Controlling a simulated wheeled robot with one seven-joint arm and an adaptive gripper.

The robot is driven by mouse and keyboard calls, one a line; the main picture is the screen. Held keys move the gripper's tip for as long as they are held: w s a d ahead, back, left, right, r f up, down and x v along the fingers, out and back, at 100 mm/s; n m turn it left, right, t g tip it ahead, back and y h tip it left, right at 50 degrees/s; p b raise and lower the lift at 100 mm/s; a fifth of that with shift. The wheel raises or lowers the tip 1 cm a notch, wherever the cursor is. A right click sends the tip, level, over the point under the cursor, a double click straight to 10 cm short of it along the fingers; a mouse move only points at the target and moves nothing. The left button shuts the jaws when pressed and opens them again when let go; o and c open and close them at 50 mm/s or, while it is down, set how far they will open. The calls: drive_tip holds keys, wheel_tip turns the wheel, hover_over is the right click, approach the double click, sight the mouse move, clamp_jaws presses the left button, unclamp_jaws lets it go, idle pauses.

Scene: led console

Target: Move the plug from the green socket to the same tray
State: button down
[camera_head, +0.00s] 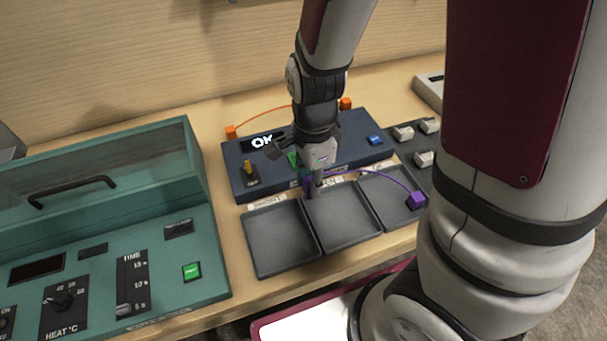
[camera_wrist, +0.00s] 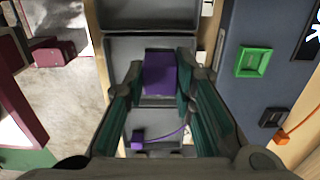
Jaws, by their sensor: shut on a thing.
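My gripper (camera_head: 314,184) is shut on a purple plug (camera_wrist: 160,74), held between the two fingers in the wrist view. In the head view the gripper is near the back edge of the middle tray (camera_head: 345,232), and the plug is mostly hidden. A purple cable runs from it to a second purple plug (camera_head: 416,200) at the right tray (camera_head: 372,185); that plug also shows in the wrist view (camera_wrist: 138,138). The green socket (camera_wrist: 254,61) on the console looks empty; it is partly hidden behind my gripper in the head view (camera_head: 293,159).
The left tray (camera_head: 283,245) is empty. A teal machine (camera_head: 190,240) stands at left.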

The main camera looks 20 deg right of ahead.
drive_tip(key=s+d, duration=0.3)
drive_tip(key=d, duration=0.6)
drive_tip(key=s+d, duration=0.3)
drive_tip(key=d, duration=0.7)
drive_tip(key=shift+d+b, duration=0.3)
drive_tip(key=shift+b, duration=0.1)
idle(0.4)
drive_tip(key=shift+f, duration=4.75)
idle(0.6)
